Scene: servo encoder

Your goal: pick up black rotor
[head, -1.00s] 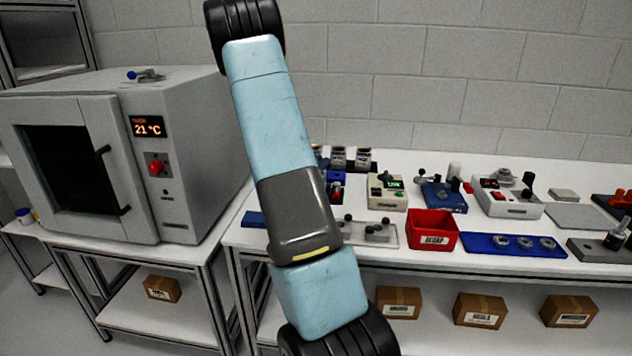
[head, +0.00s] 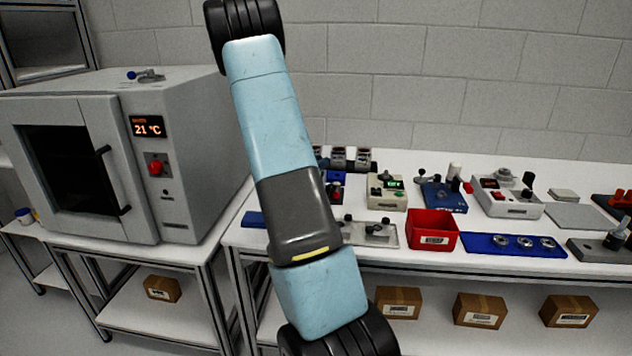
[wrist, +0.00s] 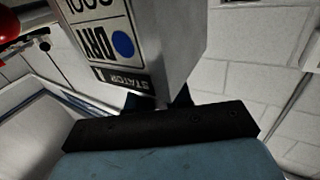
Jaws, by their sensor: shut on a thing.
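In the wrist view my gripper (wrist: 160,102) shows at the bottom, with a black bar across its base and short dark fingers. A grey block (wrist: 180,50) with a white label reading "DRY" and "STATOR" stands right at the fingers, and they appear shut on it. The label appears upside down. The block hides most of the fingertips. In the head view my arm crosses the middle and my gripper is out of sight. I cannot pick out the black rotor for certain in either view.
A grey oven (head: 192,110) stands on the left bench. The right bench holds a red bin (head: 432,230), a blue tray with round parts (head: 480,243), a beige instrument (head: 387,191) and a blue fixture (head: 443,197). Cardboard boxes (head: 480,310) sit on the shelf below.

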